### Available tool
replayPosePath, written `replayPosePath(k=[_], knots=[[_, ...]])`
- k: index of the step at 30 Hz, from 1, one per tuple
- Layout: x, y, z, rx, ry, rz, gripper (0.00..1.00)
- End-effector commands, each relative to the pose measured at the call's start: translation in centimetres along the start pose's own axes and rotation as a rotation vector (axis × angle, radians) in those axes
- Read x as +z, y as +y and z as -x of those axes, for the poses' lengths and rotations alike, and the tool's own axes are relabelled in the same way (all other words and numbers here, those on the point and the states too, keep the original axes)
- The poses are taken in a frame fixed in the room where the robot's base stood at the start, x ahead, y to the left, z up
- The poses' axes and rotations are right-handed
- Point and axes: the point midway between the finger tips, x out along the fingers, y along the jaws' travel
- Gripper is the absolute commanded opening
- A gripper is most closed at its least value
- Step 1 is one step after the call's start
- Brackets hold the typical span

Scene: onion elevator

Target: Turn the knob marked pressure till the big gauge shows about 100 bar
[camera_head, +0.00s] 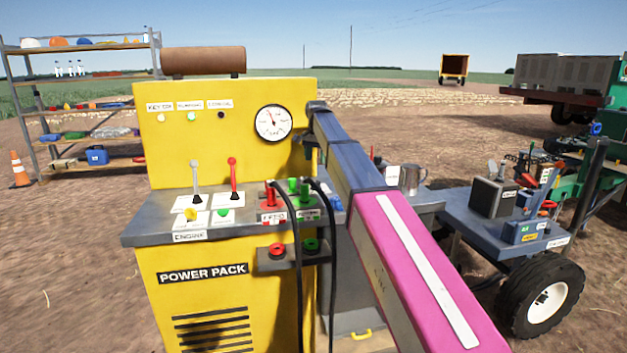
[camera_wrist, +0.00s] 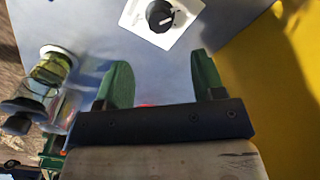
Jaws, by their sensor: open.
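The big round gauge (camera_head: 273,122) is on the upper right of the yellow power pack's panel. Its needle points up and slightly left; the scale is too small to read. In the wrist view, a round black knob (camera_wrist: 159,16) with a white pointer mark sits on a white plate at the top edge. No pressure marking is readable there. My gripper (camera_wrist: 161,68) is open and empty, its two green fingers spread apart below the knob in the picture, not around it. In the head view my arm hides the area right of the gauge, and my fingers cannot be made out.
A grey shelf (camera_head: 143,231) on the power pack carries a red lever (camera_head: 233,176), a grey lever (camera_head: 196,178) and hose couplings with black hoses (camera_head: 298,240). A metal mug (camera_head: 411,179) stands right of my arm. Jar-like items (camera_wrist: 45,75) show left in the wrist view.

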Motion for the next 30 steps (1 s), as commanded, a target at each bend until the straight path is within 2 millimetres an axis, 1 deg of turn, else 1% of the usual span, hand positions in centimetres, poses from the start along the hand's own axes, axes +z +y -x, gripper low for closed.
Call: replayPosePath(k=[5, 15, 18, 21, 24, 30], knots=[[0.1, 0.1, -1.7, 0.001, -0.001, 0.0, 0.63], [0.1, 0.1, -7.5, 0.001, -0.001, 0.0, 0.63], [0.1, 0.1, -8.8, 0.001, -0.001, 0.0, 0.63], [0.0, 0.0, -9.9, 0.0, 0.0, 0.0, 0.63], [0.0, 0.0, -10.5, 0.0, 0.0, 0.0, 0.63], [0.0, 0.0, -10.7, 0.0, 0.0, 0.0, 0.63]])
